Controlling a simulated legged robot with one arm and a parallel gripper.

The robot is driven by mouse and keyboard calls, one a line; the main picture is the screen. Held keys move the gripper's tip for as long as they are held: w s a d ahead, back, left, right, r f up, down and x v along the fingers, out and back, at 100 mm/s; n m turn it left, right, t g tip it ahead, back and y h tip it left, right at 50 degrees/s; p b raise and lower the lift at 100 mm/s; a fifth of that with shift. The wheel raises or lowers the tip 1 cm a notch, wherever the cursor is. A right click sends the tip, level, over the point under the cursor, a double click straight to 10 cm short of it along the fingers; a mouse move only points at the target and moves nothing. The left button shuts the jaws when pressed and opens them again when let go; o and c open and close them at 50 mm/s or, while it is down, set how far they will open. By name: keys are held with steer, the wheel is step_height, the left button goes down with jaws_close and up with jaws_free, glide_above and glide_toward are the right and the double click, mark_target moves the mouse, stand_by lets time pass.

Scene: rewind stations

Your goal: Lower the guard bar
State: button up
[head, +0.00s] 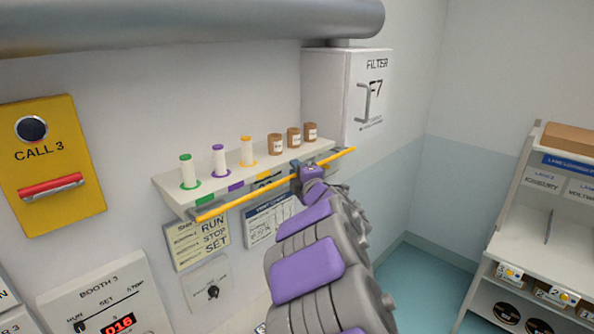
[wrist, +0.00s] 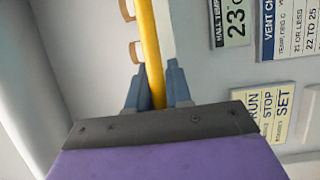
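The guard bar (head: 245,200) is a thin yellow bar running along the front of a white wall shelf (head: 170,191). It lies at about the height of the shelf's front edge, and its right end sticks out past the shelf. My gripper (head: 297,172) is at the bar, right of its middle. In the wrist view the bar (wrist: 149,45) passes between the two blue-grey fingers of my gripper (wrist: 158,85), which look closed against both its sides. The inner finger faces are partly hidden.
Green, purple and orange-banded white spools and several brown rolls (head: 294,138) stand on the shelf. A filter box (head: 340,95) is at right, a thick pipe (head: 180,22) above, a yellow call panel (head: 50,165) at left. A rack (head: 530,220) stands far right; floor between is clear.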

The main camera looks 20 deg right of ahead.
steer(key=o, duration=0.4)
steer(key=shift+c, duration=0.2)
steer(key=s+b, duration=0.2)
steer(key=s, duration=1.5)
steer(key=shift+a+f+b, duration=0.35)
steer(key=shift+a+f, duration=0.05)
steer(key=shift+a, duration=0.05)
